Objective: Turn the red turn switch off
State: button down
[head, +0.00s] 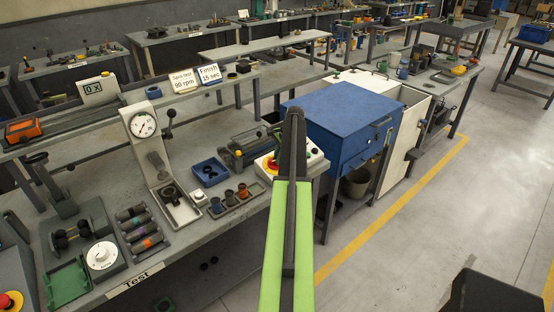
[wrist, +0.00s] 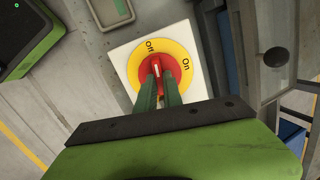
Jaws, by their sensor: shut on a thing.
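The red turn switch (wrist: 155,70) sits in a yellow ring marked Off and On, on a white plate, in the wrist view. My gripper (wrist: 159,87) reaches it from below in that view, its two green fingers shut on the red knob. The fingers cover the lower part of the knob. A short white mark on the knob points up in the wrist view, nearer to the Off word than to On.
A dial press (head: 143,126), a blue tray (head: 209,172) and a rack of small cups (head: 237,202) stand left of the switch on the bench. A blue cabinet (head: 335,120) stands right of it.

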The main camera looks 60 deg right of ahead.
jog(key=shift+w+d+r+n, duration=0.15)
jog(key=shift+w+n, duration=0.15)
jog(key=shift+n, duration=0.6)
jog(key=c, duration=1.5)
grip_release()
jog(key=shift+s, duration=0.1)
jog(key=p+v, duration=1.6)
jog(key=v, duration=0.1)
jog(key=shift+r+p, duration=0.15)
jog(key=shift+p, duration=0.2)
